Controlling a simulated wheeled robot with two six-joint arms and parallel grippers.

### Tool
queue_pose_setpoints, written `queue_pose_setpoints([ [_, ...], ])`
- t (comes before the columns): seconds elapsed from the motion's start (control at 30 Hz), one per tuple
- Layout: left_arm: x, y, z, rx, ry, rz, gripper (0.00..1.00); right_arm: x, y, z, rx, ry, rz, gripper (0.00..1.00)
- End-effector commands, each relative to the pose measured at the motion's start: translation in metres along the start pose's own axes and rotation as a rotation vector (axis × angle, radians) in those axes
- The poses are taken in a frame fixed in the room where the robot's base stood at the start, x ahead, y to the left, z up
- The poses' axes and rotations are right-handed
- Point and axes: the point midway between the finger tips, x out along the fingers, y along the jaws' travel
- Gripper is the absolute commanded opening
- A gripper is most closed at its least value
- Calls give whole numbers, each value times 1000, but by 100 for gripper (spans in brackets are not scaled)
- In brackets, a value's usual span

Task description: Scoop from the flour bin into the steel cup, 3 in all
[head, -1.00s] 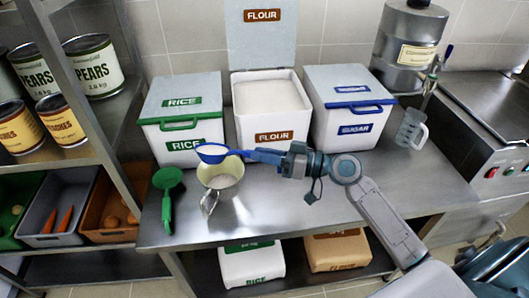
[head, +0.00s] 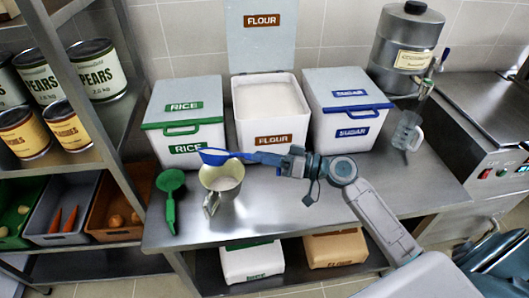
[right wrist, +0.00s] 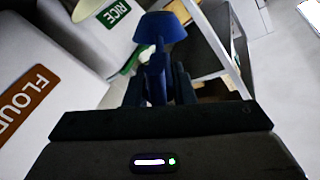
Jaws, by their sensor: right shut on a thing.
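The blue scoop (head: 213,157) is held over the mouth of the steel cup (head: 226,200), its bowl tipped. My right gripper (head: 291,163) is shut on its handle, right of the cup. The right wrist view shows the scoop's blue bowl (right wrist: 160,30) beyond the fingers, from behind. The cup stands upright on the counter with its handle toward the front; some pale flour shows inside. The flour bin (head: 273,134) stands behind with its lid up and white flour in it. My left gripper is not in view.
The closed rice bin (head: 186,135) and sugar bin (head: 345,125) flank the flour bin. A green scoop (head: 170,190) lies left of the cup. The front right of the counter (head: 300,215) is bare.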

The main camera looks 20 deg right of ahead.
Motion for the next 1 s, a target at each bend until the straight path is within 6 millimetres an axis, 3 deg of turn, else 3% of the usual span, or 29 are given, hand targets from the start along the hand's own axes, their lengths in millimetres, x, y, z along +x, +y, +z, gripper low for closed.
queue_pose_setpoints([
  [0.83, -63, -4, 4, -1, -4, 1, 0, 0, 5, -10, 294, 1, 0, 0],
  [1.0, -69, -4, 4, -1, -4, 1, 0, 0, 19, -12, 550, 2, 1, 0],
])
